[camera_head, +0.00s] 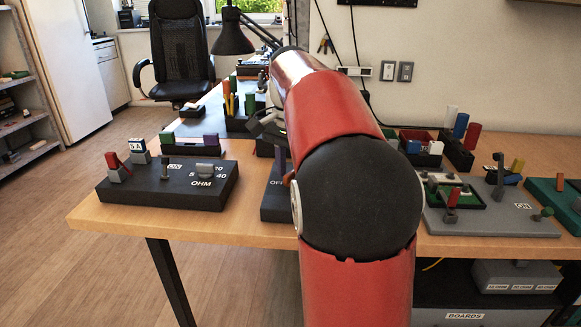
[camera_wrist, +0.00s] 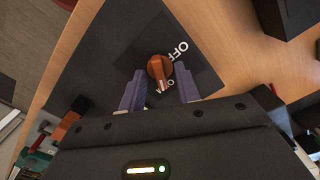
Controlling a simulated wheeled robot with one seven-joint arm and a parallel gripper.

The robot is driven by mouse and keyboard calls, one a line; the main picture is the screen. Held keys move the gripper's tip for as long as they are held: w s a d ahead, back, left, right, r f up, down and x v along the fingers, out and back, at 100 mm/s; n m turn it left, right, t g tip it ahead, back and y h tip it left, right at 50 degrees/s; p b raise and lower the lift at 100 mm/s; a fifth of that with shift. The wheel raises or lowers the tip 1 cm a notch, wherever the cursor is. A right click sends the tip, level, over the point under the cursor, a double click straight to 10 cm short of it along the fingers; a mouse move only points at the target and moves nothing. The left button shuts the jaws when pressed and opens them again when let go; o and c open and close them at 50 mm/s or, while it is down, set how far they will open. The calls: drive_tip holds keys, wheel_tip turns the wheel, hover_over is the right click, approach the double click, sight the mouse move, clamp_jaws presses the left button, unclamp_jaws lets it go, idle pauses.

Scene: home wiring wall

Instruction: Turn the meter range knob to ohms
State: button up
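In the wrist view, an orange knob (camera_wrist: 159,67) stands on a dark panel (camera_wrist: 122,42). White letters reading OFF are beside it, with smaller white marks below that I cannot read surely. The knob has a pale mark at its lower end. My gripper (camera_wrist: 160,73) is open, with one purple finger on each side of the knob. Both fingers look apart from it; their height above the panel is unclear. In the head view, a dark box (camera_head: 270,208) is mostly hidden behind my arm. Another black box (camera_head: 140,193), marked ON and OHM, has a grey knob (camera_head: 205,170).
The wooden table (camera_head: 250,234) has bare room along its front edge. A black organiser (camera_head: 190,147) stands behind the OHM box. A grey panel (camera_head: 490,222) with levers and a green tray (camera_head: 553,197) are at the right. A desk lamp (camera_head: 232,35) stands at the back.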

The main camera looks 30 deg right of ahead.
wheel_tip(320, 180, up, 8)
drive_tip(key=shift+f, duration=0.1)
idle(0.4)
drive_tip(key=s+a+f+n+t, duration=0.2)
drive_tip(key=s+a+f+n, duration=0.4)
drive_tip(key=s+f, duration=0.3)
drive_tip(key=s+a+f+n+t, duration=0.3)
drive_tip(key=s+a+f+n, duration=0.3)
drive_tip(key=s, duration=0.5)
wheel_tip(320, 180, down, 3)
drive_tip(key=shift+a+r+n+t, duration=0.15)
drive_tip(key=shift+a+n+t, duration=0.2)
drive_tip(key=shift+a, duration=0.75)
